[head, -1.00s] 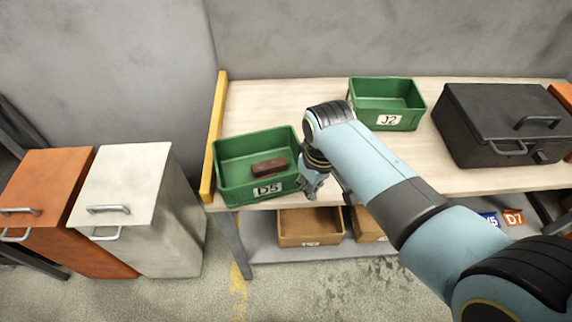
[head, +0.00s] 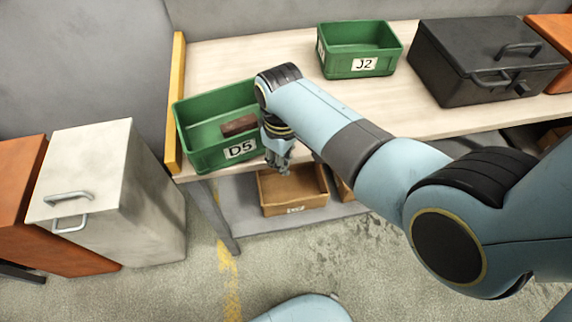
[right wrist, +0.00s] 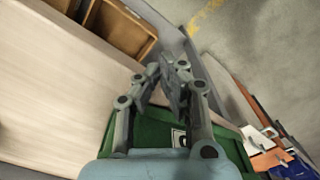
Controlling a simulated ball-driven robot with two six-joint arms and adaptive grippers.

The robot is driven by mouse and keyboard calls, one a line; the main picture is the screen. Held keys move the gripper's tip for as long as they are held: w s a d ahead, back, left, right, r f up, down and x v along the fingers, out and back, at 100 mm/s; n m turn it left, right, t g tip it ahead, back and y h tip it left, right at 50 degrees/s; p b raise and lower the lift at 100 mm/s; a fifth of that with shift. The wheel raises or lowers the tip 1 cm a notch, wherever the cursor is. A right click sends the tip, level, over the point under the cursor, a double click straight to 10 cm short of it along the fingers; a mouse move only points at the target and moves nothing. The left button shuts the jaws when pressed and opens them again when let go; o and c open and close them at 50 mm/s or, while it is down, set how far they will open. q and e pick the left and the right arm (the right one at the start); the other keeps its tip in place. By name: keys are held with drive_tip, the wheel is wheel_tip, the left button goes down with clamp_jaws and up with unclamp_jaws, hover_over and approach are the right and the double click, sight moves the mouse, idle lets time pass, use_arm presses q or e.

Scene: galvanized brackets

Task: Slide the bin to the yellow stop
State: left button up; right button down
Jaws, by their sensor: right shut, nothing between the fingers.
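The green bin labelled D5 (head: 205,150) stands upright at the left end of the workbench, with a brown block (head: 238,126) inside. The yellow stop (head: 176,80) runs along the bench's left edge. The bin's left rim overlaps the stop in the head view; I cannot tell whether they touch. My right gripper (head: 279,164) is shut and empty, pointing down by the bin's right side at the bench's front edge. Contact with the bin is unclear. In the right wrist view, the shut fingers (right wrist: 168,76) partly cover the green bin (right wrist: 150,134). My left gripper is not in view.
A second green bin labelled J2 (head: 338,64) and a black case (head: 450,85) stand further right on the workbench (head: 225,62). A brown box (head: 292,190) sits on the lower shelf. White (head: 95,160) and orange (head: 20,200) cabinets stand left of the bench.

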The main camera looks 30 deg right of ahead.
sight(261, 151)
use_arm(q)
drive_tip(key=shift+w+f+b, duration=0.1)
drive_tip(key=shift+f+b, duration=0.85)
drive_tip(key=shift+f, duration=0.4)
use_arm(e)
drive_tip(key=shift+w+a+r, duration=0.1)
drive_tip(key=shift+w+a, duration=0.25)
drive_tip(key=shift+w, duration=0.35)
drive_tip(key=shift+w+a+r, duration=0.1)
drive_tip(key=shift+w+a, duration=0.2)
drive_tip(key=shift+w, duration=0.4)
drive_tip(key=w, duration=0.1)
drive_tip(key=w+a+b, duration=0.1)
drive_tip(key=shift+w+a+f, duration=0.15)
drive_tip(key=shift+w, duration=0.2)
drive_tip(key=shift+w+a, duration=0.15)
drive_tip(key=shift+w, duration=0.15)
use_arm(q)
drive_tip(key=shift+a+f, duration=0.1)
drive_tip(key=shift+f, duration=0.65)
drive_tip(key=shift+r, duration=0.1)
use_arm(e)
drive_tip(key=shift+s, duration=0.15)
